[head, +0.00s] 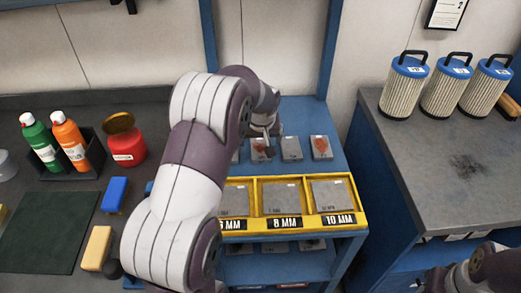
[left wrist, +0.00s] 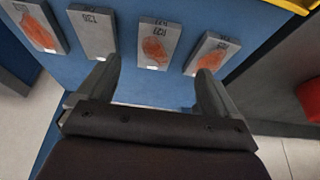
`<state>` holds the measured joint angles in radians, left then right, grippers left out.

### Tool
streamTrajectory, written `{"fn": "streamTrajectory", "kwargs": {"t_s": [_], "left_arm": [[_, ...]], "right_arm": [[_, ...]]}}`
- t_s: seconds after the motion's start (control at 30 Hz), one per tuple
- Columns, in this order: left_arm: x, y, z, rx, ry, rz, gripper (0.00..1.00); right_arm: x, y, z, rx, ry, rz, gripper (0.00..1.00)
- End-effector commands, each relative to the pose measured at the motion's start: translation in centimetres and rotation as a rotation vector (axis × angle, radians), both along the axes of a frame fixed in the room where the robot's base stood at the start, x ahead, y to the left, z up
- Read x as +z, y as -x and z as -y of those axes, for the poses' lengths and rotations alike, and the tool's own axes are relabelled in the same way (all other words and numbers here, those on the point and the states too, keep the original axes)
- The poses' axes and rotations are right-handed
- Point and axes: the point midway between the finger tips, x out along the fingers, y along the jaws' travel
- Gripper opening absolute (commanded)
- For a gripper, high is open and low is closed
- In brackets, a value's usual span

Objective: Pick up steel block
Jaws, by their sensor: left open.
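Several small grey steel blocks lie in a row on the blue shelf. In the head view I see a block with a red patch (head: 321,147), a plain block (head: 291,148) and another red-patched block (head: 258,150) partly behind my gripper. My left gripper (head: 270,150) is open and empty above the row. In the left wrist view its two fingers (left wrist: 158,85) spread apart, with a red-patched block (left wrist: 154,45) ahead between their tips. A plain block (left wrist: 93,32) and red-patched blocks lie on either side. My right gripper is out of view.
A yellow rack (head: 296,181) with grey plates and thickness labels stands in front of the blocks. Blue shelf posts (head: 329,45) rise at the back. Left bench holds spray bottles (head: 68,138) and a red tub (head: 125,146). Filter canisters (head: 404,88) stand on the right bench.

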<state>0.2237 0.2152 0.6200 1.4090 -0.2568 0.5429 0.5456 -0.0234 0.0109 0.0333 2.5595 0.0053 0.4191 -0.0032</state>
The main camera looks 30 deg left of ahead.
Motion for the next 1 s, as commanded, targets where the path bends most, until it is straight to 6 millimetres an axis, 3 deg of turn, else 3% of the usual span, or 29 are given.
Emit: {"fn": "streamTrajectory", "kwargs": {"t_s": [0.1,0.5,0.77,0.8,0.87,1.0], "left_arm": [[-2.2,-0.8,-0.5,-0.002,0.001,-0.001,0.94],[-7.3,-3.6,-2.1,-0.004,0.001,-0.001,0.94],[-8.1,-3.9,-2.3,-0.005,0.0,0.002,0.94],[-8.1,-3.9,-2.3,-0.005,0.0,0.002,0.9],[-8.0,-3.9,-2.3,-0.005,0.0,0.002,0.71],[-8.0,-3.9,-2.3,-0.005,0.0,0.002,0.25]], "right_arm": [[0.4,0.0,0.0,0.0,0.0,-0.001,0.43],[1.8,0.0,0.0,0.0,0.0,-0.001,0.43],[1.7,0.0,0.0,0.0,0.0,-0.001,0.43],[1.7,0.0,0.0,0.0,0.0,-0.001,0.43],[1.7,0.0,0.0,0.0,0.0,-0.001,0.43],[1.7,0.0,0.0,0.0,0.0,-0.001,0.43]]}}
